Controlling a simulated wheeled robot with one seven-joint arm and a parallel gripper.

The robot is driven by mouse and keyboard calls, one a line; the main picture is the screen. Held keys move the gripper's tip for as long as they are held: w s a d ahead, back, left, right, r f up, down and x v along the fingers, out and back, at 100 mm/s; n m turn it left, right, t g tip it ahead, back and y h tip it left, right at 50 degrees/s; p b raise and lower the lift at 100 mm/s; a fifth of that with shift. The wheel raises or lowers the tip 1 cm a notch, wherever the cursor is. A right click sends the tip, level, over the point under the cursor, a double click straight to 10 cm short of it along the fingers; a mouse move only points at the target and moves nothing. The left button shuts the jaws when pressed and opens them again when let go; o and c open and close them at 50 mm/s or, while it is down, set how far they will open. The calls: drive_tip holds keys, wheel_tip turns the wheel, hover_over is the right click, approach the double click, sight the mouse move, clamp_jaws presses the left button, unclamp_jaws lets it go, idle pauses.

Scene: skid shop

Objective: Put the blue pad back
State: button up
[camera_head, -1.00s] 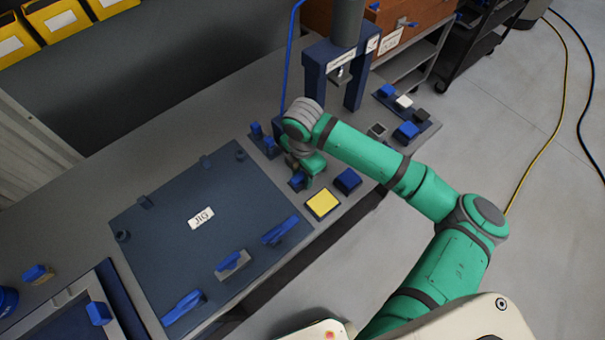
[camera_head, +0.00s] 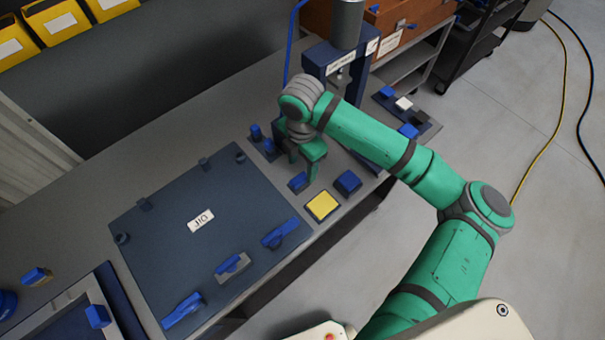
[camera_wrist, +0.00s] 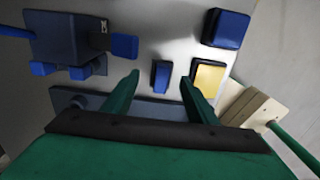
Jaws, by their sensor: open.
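My gripper (camera_head: 303,172) is open and empty, pointing down over the bench beside the jig plate. A small blue block (camera_head: 299,182) sits on the bench at its fingertips. In the wrist view this block (camera_wrist: 161,75) shows between the two spread fingers (camera_wrist: 160,78), with no visible contact. A larger square blue pad (camera_head: 348,181) sits to its right, near the bench's front edge; it also shows at the upper right of the wrist view (camera_wrist: 229,29). A yellow pad (camera_head: 322,205) in a dark frame lies just in front. I cannot tell which blue piece the task names.
The dark jig plate (camera_head: 182,238) with blue-handled clamps (camera_head: 280,232) lies to the left. A blue press frame (camera_head: 318,65) stands behind my gripper. A dark tray (camera_head: 433,125) with blue, white and black pieces is at the right, partly behind my arm. Small blue posts (camera_head: 256,132) stand nearby.

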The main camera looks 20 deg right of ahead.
sight(301, 175)
wheel_tip(301, 175, up, 5)
drive_tip(key=shift+r, duration=0.1)
drive_tip(key=shift+a, duration=0.1)
idle(0.6)
